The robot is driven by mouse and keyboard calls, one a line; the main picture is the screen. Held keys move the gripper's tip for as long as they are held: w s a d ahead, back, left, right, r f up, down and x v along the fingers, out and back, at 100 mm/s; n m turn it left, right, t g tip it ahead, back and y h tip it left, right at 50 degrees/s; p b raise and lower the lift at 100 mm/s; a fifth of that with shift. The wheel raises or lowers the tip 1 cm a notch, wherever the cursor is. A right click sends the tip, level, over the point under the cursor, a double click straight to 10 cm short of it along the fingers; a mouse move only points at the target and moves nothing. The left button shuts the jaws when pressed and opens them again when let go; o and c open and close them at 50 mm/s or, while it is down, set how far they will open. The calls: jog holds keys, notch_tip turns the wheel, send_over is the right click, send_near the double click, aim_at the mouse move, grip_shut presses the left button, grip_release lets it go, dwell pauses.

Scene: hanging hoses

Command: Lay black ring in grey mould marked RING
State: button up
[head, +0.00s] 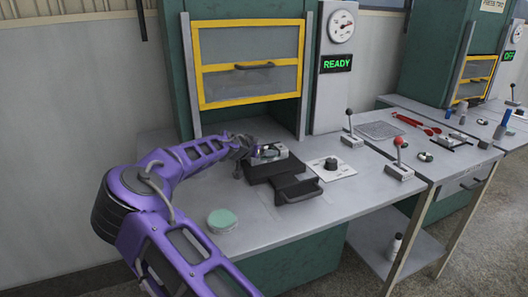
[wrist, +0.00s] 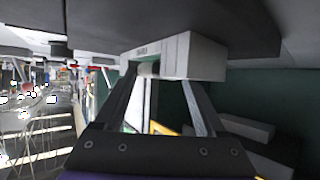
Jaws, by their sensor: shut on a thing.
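In the head view my gripper (head: 244,145) reaches in from the left, low beside a light grey block (head: 278,152) that sits on a black base (head: 258,172) on the bench. The wrist view is turned over and shows the block (wrist: 195,57) at my fingertips (wrist: 157,73), with lettering on its face too small to read. My gripper is shut on a small grey round piece (wrist: 149,69), partly hidden against the block. I cannot tell whether this piece is the black ring, or whether it touches the block. No black ring shows clearly elsewhere.
A black drawer-like part with a handle (head: 299,190) juts toward the front. A yellow-framed guard (head: 250,65) is above and behind. A pale green disc (head: 222,219) lies near the front. The panel (head: 337,63) reads READY.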

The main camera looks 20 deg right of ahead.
jog(key=shift+s+f, duration=0.3)
jog(key=shift+f, duration=0.65)
jog(key=o, duration=1.3)
jog(key=shift+r, duration=0.1)
jog(key=v, duration=0.3)
jog(key=p+v, duration=0.1)
jog(key=v, duration=0.3)
jog(key=w+r+v, duration=0.1)
jog(key=v, duration=0.3)
jog(key=shift+a+r+p, duration=0.1)
jog(key=shift+r+p, duration=0.05)
jog(key=shift+p, duration=0.2)
jog(key=shift+s+a+r, duration=0.35)
jog(key=shift+s, duration=0.05)
